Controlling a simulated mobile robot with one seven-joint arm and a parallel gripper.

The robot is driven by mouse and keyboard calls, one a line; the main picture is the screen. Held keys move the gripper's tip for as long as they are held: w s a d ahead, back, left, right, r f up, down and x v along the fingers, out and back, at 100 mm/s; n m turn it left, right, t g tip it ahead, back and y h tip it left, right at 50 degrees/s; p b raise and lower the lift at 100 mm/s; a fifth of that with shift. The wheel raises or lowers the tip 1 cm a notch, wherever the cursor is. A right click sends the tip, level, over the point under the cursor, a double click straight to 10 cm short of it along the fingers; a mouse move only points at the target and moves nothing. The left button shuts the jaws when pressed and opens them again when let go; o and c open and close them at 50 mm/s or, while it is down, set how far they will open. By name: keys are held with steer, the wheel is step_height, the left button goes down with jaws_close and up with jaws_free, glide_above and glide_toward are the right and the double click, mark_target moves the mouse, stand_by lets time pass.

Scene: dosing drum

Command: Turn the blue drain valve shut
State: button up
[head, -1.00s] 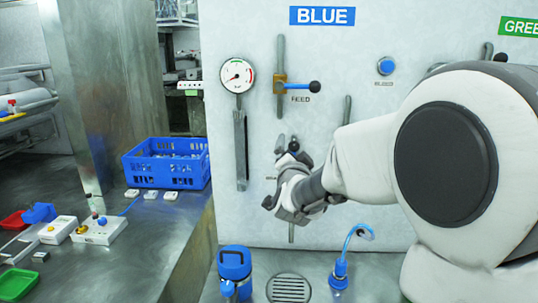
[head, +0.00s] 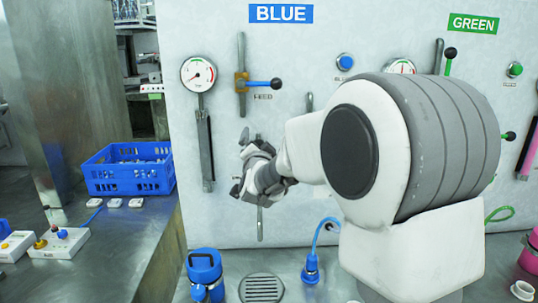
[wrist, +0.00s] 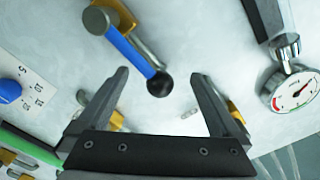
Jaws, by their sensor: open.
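The blue drain valve shows in the wrist view as a blue lever (wrist: 128,53) with a black ball at its end and a grey cap at its pivot. The lever runs roughly along its pipe, over a brass body. My gripper (wrist: 160,76) is open, and the ball appears between its fingertips. I cannot tell whether the ball lies between the fingers in depth; no grip shows. In the head view my gripper (head: 248,168) is in front of the lower blue-section pipe and hides the drain valve.
The feed valve (head: 262,84) and a round gauge (head: 198,74) are above my gripper; the gauge also shows at right in the wrist view (wrist: 295,91). A blue canister (head: 204,268), floor grate (head: 261,288) and blue hose fitting (head: 311,268) are below. A blue crate (head: 130,168) stands left.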

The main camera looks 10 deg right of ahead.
steer(key=shift+d+f+b, duration=0.1)
steer(key=shift+f+b, duration=0.05)
steer(key=shift+b, duration=0.15)
steer(key=shift+s+d+f+b, duration=0.1)
steer(key=shift+d+f+b, duration=0.2)
steer(key=shift+b, duration=0.25)
steer(key=shift+d, duration=0.1)
